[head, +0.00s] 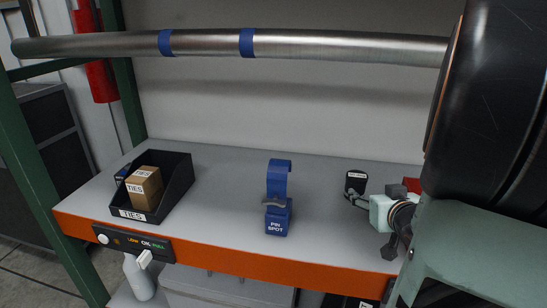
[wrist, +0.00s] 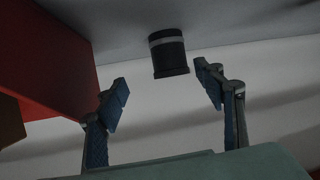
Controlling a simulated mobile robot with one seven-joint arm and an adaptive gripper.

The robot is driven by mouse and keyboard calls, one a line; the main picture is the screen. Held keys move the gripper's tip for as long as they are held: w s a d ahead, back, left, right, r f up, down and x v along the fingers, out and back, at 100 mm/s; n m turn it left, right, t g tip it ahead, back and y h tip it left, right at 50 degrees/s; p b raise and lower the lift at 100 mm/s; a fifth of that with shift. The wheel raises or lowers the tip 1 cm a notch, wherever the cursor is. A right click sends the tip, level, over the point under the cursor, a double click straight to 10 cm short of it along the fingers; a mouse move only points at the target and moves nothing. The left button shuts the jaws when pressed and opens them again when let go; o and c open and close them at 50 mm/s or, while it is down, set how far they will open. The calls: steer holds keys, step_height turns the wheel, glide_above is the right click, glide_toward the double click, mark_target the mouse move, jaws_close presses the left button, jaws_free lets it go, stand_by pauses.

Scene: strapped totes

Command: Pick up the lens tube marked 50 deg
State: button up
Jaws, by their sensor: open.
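A black lens tube (head: 356,182) with a white label stands on the grey shelf at the right in the head view. The label is too small to read. In the wrist view the black tube (wrist: 168,52) shows a pale band and lies ahead of the fingertips, between their lines. My gripper (head: 368,222) is at the right of the shelf, just in front of the tube. Its fingers (wrist: 164,88) are spread wide with nothing between them, apart from the tube.
A red block (wrist: 48,55) stands close to the left finger; red (head: 411,185) also shows behind my gripper. A blue PIN SPOT strap stand (head: 278,215) is mid-shelf. A black TIES bin (head: 178,195) is at left. A metal rail (head: 330,45) crosses above.

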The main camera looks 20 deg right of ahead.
mark_target(360, 190)
steer(key=shift+a+f+m, duration=0.15)
steer(key=shift+a+m, duration=0.15)
steer(key=shift+a, duration=0.05)
steer(key=shift+w+p, duration=0.3)
steer(key=shift+p, duration=0.7)
steer(key=shift+w+d+p, duration=0.15)
steer(key=shift+w+p, duration=0.35)
steer(key=shift+p, duration=0.7)
steer(key=shift+w+d+f+p, duration=0.2)
steer(key=shift+w+f+p, duration=0.2)
steer(key=shift+p, duration=0.7)
steer(key=shift+f+b+x, duration=0.25)
steer(key=shift+b+x, duration=0.15)
steer(key=shift+x, duration=0.75)
steer(key=shift+a+x, duration=0.15)
steer(key=shift+x, duration=1.25)
steer(key=shift+a+x, duration=0.15)
steer(key=shift+x, duration=1.3)
steer(key=shift+w+r, duration=0.1)
steer(key=shift+w, duration=0.05)
steer(key=c, duration=1.5)
